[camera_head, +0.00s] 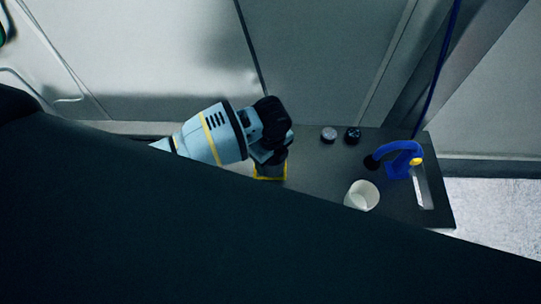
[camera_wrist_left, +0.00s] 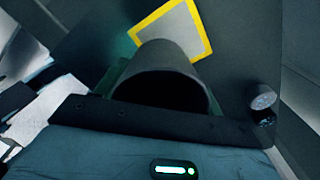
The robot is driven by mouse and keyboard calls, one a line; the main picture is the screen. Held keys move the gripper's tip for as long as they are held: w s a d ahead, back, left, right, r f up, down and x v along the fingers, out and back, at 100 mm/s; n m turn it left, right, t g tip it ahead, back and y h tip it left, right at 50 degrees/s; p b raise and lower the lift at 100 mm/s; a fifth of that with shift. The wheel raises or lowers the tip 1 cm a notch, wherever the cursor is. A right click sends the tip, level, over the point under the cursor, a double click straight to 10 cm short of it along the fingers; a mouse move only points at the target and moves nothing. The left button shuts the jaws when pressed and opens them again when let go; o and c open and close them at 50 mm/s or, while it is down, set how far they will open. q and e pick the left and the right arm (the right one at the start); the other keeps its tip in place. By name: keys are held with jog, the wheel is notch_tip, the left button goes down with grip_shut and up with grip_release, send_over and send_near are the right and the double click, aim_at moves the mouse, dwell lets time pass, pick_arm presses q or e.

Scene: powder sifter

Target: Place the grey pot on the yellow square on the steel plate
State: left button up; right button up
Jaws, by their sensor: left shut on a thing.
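The grey pot (camera_wrist_left: 163,58) is in the left wrist view, its dark open mouth facing the camera. My left gripper (camera_head: 270,154) is shut on it; the fingers are mostly hidden. In the head view the pot (camera_head: 271,168) shows just below the gripper, partly hidden. The yellow square (camera_wrist_left: 203,29) is a yellow outline around a light patch, and the pot covers part of it in the wrist view. Its yellow edge (camera_head: 269,179) also shows below the pot in the head view. I cannot tell whether the pot touches the surface. My right gripper is not in view.
A white cup (camera_head: 361,196) stands on the dark table (camera_head: 318,166) to the right. A blue curved device (camera_head: 398,157) stands at the right end. A large dark shape hides the table's front.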

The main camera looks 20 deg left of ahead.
pick_arm(q)
jog(key=shift+w+a+f, duration=0.1)
jog(key=shift+w+a, duration=0.25)
jog(key=shift+w, duration=0.4)
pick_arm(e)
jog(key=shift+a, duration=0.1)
pick_arm(q)
jog(key=f, duration=0.1)
jog(key=w+f, duration=0.1)
jog(key=shift+a+f, duration=0.3)
jog(key=shift+f+b, duration=0.3)
jog(key=shift+f, duration=0.15)
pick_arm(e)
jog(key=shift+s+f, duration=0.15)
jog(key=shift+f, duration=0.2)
pick_arm(q)
jog(key=shift+f, duration=0.15)
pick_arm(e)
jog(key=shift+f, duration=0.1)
pick_arm(q)
jog(key=o, duration=1)
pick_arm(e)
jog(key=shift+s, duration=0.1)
